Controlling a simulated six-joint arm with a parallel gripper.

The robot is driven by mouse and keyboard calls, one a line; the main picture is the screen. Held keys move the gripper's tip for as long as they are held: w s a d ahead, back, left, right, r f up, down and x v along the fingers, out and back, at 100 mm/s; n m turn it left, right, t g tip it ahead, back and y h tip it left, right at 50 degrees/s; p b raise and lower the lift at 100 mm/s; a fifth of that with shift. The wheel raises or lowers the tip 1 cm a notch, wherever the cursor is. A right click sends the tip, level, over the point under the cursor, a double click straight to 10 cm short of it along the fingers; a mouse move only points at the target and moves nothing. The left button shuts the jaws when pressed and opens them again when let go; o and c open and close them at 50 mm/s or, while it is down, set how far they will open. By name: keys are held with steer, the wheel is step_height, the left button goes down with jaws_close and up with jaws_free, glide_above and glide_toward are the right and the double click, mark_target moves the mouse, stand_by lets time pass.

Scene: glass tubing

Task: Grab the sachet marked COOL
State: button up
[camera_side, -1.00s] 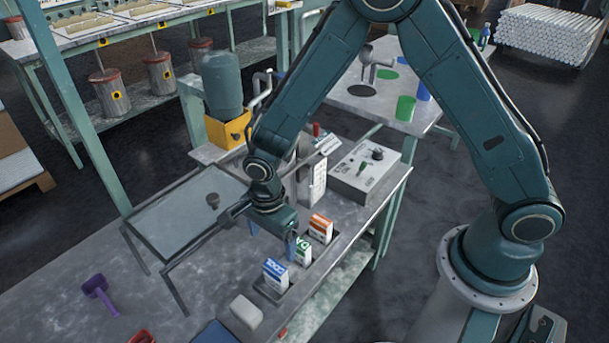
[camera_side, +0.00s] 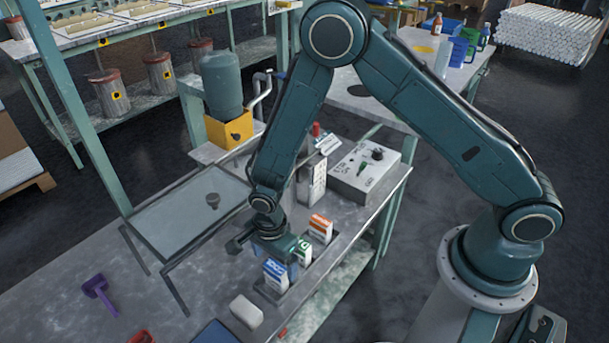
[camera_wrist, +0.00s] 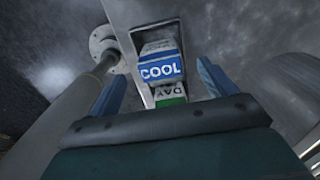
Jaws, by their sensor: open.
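The COOL sachet (camera_side: 275,273) is a blue and white packet standing at the near end of a row in a grey holder (camera_side: 290,291). In the wrist view the COOL sachet (camera_wrist: 161,70) shows its label between and beyond my gripper's two blue fingers (camera_wrist: 157,86). My gripper (camera_side: 282,265) is open, low over the row, close to the COOL and green sachets. Whether a finger touches either is hidden. The green sachet, lettered DAY (camera_wrist: 170,92), lies just behind COOL, partly covered by my gripper's body. An orange sachet (camera_side: 320,228) stands at the far end.
A white block (camera_side: 246,311) lies just in front of the holder. A framed glass plate (camera_side: 190,222) stands to the left, with a purple tool (camera_side: 98,290) on the bench. A control box (camera_side: 362,170) stands behind. The bench at front left is mostly clear.

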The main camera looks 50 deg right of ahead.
mark_target(275, 265)
steer(key=shift+f, duration=2.55)
steer(key=c, duration=1.2)
steer(key=shift+r, duration=0.15)
step_height(275, 265, up, 20)
steer(key=shift+f, duration=0.1)
